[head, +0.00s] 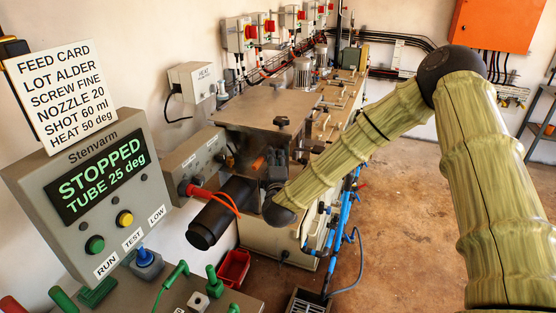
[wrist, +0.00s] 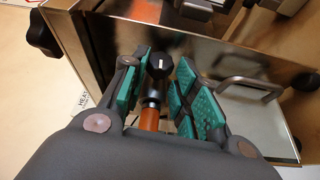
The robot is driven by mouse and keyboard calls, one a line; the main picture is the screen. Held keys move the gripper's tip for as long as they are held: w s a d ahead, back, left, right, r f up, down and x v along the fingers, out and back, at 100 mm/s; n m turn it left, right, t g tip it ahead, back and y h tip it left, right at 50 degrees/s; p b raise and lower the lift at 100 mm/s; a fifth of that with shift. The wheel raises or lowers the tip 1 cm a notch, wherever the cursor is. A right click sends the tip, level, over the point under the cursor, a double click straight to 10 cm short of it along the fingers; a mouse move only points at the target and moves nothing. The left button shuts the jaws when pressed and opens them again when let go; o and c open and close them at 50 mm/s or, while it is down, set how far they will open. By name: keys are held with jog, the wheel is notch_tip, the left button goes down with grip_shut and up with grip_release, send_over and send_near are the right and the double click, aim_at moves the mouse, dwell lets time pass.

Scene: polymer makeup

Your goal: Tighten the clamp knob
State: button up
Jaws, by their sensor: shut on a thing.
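The clamp knob (wrist: 159,65) appears to be the black round knob with a white mark in the wrist view. It sits on a dark stem above an orange-brown rod (wrist: 149,119). My gripper (wrist: 157,82) has its teal-padded fingers on both sides of this knob and is shut on it. In the head view my gripper (head: 277,172) is at the front of the steel-topped machine (head: 270,103), beside the orange rod (head: 259,163). The knob itself is hidden there by the gripper and arm.
A control panel (head: 95,195) reads STOPPED, TUBE 25 deg. Another black knob (head: 282,122) stands on the machine's top edge. A red bin (head: 234,267) is below. Open floor (head: 400,230) lies to the right.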

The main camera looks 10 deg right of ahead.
jog(key=shift+s+a+f, duration=0.15)
jog(key=shift+a+f, duration=0.1)
jog(key=shift+f, duration=0.25)
jog(key=shift+d, duration=0.1)
jog(key=o, duration=0.7)
jog(key=shift+o, duration=1.1)
jog(key=shift+w+f, duration=0.15)
jog(key=shift+w, duration=0.2)
jog(key=shift+d+r, duration=0.1)
jog(key=shift+r, duration=0.2)
jog(key=shift+s, duration=0.1)
jog(key=s+a, duration=0.2)
jog(key=s, duration=0.9)
jog(key=shift+s+f, duration=0.15)
jog(key=shift+s, duration=0.2)
